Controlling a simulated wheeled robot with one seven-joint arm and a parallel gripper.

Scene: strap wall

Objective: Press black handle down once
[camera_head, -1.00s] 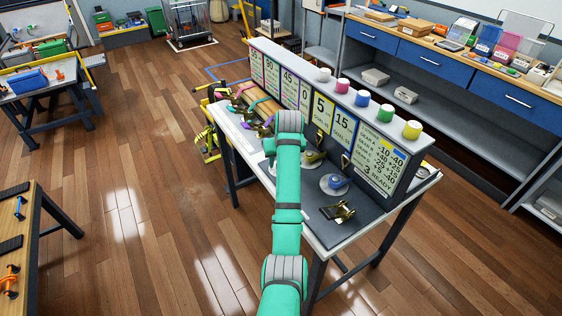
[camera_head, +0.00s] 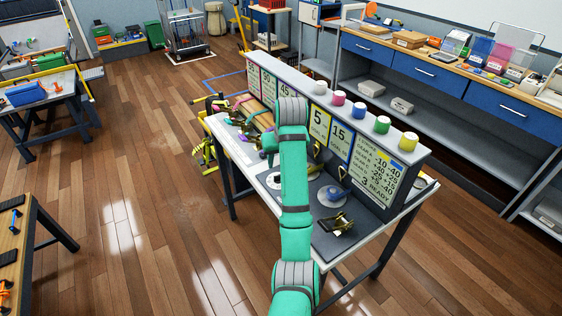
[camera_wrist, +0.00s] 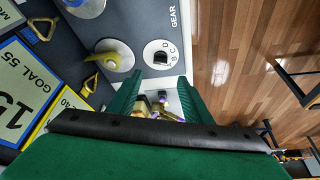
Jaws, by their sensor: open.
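Which part is the black handle, I cannot tell for sure. A gold buckle with dark parts (camera_head: 335,224) lies at the bench's front right corner. In the wrist view, a small black knob (camera_wrist: 161,58) sits on a white dial lettered A to D beside the word GEAR. My gripper (camera_wrist: 158,104) has its two green fingers apart and nothing clamped between them. Beyond the fingers, a gold and purple mechanism (camera_wrist: 163,107) shows partly, its lower part hidden by my gripper. In the head view my gripper (camera_head: 269,156) hangs over the bench's left half, largely behind my arm.
The bench (camera_head: 247,168) carries an upright panel of number cards (camera_head: 338,139). Several coloured cups (camera_head: 359,109) stand on its top. A grey disc with a yellow handle (camera_wrist: 110,55) lies near the panel. Wooden floor (camera_head: 150,200) is clear left of the bench.

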